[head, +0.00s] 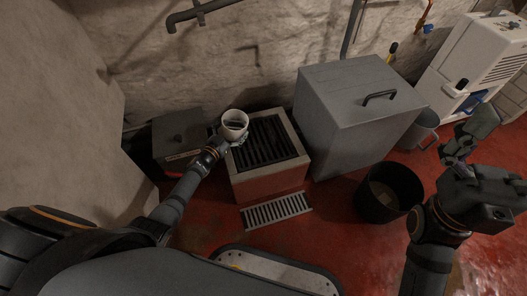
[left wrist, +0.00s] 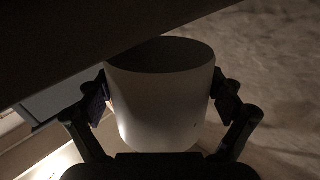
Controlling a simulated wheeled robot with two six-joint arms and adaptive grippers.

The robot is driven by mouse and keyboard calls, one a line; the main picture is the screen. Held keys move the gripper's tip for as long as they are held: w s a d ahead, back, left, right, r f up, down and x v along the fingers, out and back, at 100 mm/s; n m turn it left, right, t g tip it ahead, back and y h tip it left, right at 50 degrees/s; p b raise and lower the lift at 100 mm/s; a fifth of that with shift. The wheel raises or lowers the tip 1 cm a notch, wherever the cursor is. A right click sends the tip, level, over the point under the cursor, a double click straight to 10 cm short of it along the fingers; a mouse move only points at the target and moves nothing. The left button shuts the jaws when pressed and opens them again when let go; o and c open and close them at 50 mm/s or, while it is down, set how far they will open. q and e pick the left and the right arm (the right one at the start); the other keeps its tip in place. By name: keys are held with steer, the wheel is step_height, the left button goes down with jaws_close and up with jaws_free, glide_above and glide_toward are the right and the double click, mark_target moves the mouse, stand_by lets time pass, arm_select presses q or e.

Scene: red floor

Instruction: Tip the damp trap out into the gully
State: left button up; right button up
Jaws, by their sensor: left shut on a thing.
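The damp trap is a white round tub (head: 235,121), held near the left edge of a raised pale-rimmed box with dark bars, which I take to be the gully (head: 291,129). Its mouth shows in the head view; what is inside is unclear. My left gripper (head: 226,143) is shut on the tub. In the left wrist view the tub (left wrist: 160,105) sits between both fingers, its dark opening at the top. Whether the tub touches the gully's rim cannot be told. My right gripper (head: 462,150) is empty at the right, its fingers hard to make out.
A large grey lidded box (head: 345,105) stands right of the gully, with a black bucket (head: 388,192) in front. A low dark box (head: 176,132) is at the left by the wall. A pale slatted grate (head: 275,211) lies on the red floor. A white appliance (head: 480,55) stands at the back right.

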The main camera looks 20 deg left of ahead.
mark_target(238, 134)
arm_select(q)
steer(key=shift+d+m, duration=0.25)
steer(key=shift+m, duration=0.05)
steer(key=shift+s+d+f+m+b, duration=0.1)
steer(key=shift+d+m+b, duration=0.05)
steer(key=shift+m+b, duration=0.15)
steer(key=shift+d+m, duration=0.15)
steer(key=shift+m, duration=0.15)
steer(key=shift+d+r+m, duration=0.2)
steer(key=shift+r+m, duration=0.1)
steer(key=shift+r, duration=0.05)
steer(key=shift+s+d+r+m, duration=0.1)
steer(key=shift+d+r+m, duration=0.1)
steer(key=shift+m, duration=0.1)
steer(key=shift+s+d+r+m+b, duration=0.15)
steer(key=shift+d+r+m+b, duration=0.25)
steer(key=shift+d+r+m, duration=0.4)
steer(key=shift+f+m+b, duration=0.45)
steer(key=shift+m+b, duration=0.15)
steer(key=shift+b, duration=0.15)
steer(key=shift+d+m+y+b, duration=0.1)
steer(key=shift+m+y+b, duration=0.2)
